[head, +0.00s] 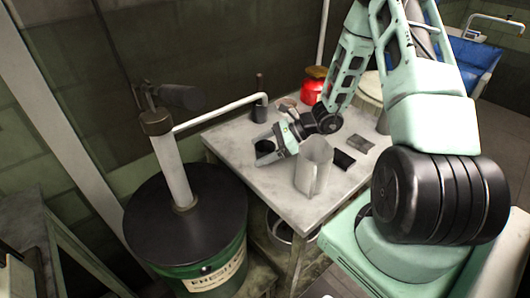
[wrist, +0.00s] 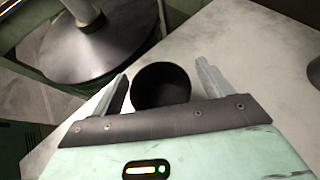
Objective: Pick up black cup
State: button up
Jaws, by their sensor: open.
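The black cup (wrist: 160,88) stands upright on the table between the fingers of my gripper in the wrist view, its dark round mouth facing up. My gripper (wrist: 161,76) is open, with one finger on each side of the cup and a visible gap at the right finger. The gap at the left finger is narrower. In the head view the cup (head: 265,146) shows at the left part of the table, inside my open gripper (head: 264,152). The lower part of the cup is hidden by my gripper's palm in the wrist view.
A pale table (head: 235,142) carries a translucent cylinder (head: 313,168), dark flat pieces (head: 342,160), a red jar (head: 312,88) and a dark cylinder (head: 259,113) at a white pipe's end. A green drum (head: 190,228) with a black lid stands left of the table.

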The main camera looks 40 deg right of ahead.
jog(key=shift+w+a+f, duration=0.2)
jog(key=shift+a+f, duration=0.05)
jog(key=shift+a, duration=0.05)
jog(key=shift+c, duration=0.3)
jog(key=c, duration=1)
jog(key=shift+r, duration=0.15)
